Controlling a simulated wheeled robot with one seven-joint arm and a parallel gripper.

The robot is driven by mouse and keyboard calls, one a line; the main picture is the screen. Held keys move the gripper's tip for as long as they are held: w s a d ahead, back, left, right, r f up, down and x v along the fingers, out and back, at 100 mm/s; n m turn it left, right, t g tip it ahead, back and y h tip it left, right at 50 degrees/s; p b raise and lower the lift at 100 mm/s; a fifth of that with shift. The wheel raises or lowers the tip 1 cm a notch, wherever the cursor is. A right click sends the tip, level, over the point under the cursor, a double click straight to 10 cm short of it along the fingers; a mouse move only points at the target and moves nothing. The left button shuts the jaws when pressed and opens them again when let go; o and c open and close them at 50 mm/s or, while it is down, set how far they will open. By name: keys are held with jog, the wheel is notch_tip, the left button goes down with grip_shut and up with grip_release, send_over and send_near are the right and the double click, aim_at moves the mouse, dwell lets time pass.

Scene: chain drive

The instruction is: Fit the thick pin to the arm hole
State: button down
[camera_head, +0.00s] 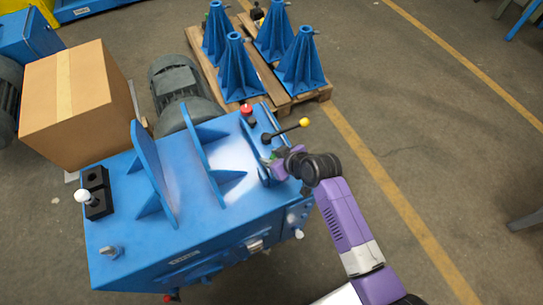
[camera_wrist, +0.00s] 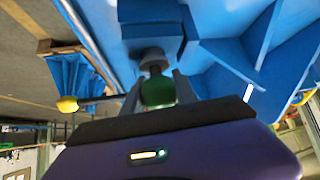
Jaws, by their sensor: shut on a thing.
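My gripper (camera_head: 268,158) is at the right end of the blue machine's top. In the head view only a little green shows between the fingers.
A lever with a yellow knob (camera_head: 304,122) stands close beside my gripper. Upright blue plates (camera_head: 153,170) rise from the machine top (camera_head: 105,225) to the left. Blue cones stand on a pallet (camera_head: 324,93) behind.

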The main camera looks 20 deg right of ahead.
jog(key=shift+f+b, duration=0.3)
jog(key=shift+f, duration=0.1)
jog(key=shift+r, duration=0.15)
jog(key=shift+r+p, duration=2.65)
jog(key=shift+r, duration=0.2)
jog(key=shift+f+b, duration=2)
jog(key=shift+f, duration=0.9)
dwell(0.4)
jog(key=c, duration=1.1)
grip_release()
jog(key=shift+o, duration=1.1)
jog(key=shift+s+f, duration=0.1)
jog(key=shift+f, duration=0.05)
jog(key=shift+a, duration=0.1)
